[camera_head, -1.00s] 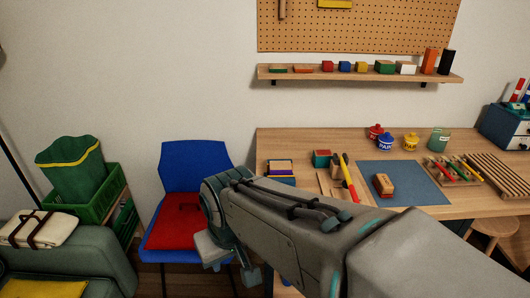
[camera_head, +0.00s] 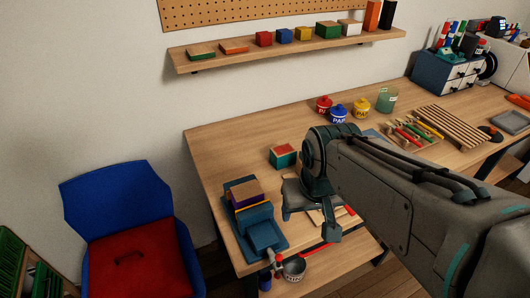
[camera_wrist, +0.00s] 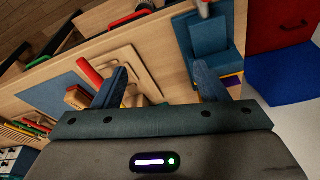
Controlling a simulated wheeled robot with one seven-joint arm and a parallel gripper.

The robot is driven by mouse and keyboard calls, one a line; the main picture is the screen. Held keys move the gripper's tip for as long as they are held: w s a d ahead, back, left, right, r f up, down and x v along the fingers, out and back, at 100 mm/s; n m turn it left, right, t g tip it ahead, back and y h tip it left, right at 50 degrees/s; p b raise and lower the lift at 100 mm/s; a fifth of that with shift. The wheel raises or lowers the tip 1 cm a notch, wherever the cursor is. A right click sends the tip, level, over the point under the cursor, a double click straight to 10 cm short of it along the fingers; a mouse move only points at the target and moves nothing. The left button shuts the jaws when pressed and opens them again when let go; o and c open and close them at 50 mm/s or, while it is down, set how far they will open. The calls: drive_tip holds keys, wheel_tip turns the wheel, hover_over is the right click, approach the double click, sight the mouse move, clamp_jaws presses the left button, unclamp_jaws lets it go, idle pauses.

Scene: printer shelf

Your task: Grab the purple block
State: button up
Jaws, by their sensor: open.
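In the wrist view the purple block (camera_wrist: 233,82) shows only partly, at the right beyond one finger. My gripper (camera_head: 310,218) is open and empty, above the table to the right of the stack. In the wrist view its fingers (camera_wrist: 160,70) stand apart, the right one overlapping the blue pieces.
A green block with a red top (camera_head: 283,157) stands behind my gripper. A metal cup (camera_head: 294,268) is below the table edge. A blue chair (camera_head: 118,195) is left of the table. A shelf (camera_head: 290,48) with blocks hangs above.

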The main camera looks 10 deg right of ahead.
drive_tip(key=o, duration=0.4)
drive_tip(key=shift+w+a+r, duration=0.1)
drive_tip(key=shift+w+r, duration=0.2)
drive_tip(key=shift+w, duration=0.2)
drive_tip(key=shift+w+r, duration=0.25)
drive_tip(key=shift+w, duration=0.2)
wheel_tip(320, 180, up, 5)
drive_tip(key=n+g+p, duration=0.3)
hover_over(247, 190)
drive_tip(key=f, duration=0.7)
drive_tip(key=shift+w+f, duration=0.2)
drive_tip(key=shift+f, duration=0.2)
drive_tip(key=shift+s+f, duration=0.15)
drive_tip(key=shift+f, duration=1.2)
drive_tip(key=shift+s+f, duration=0.1)
drive_tip(key=shift+f, duration=1.25)
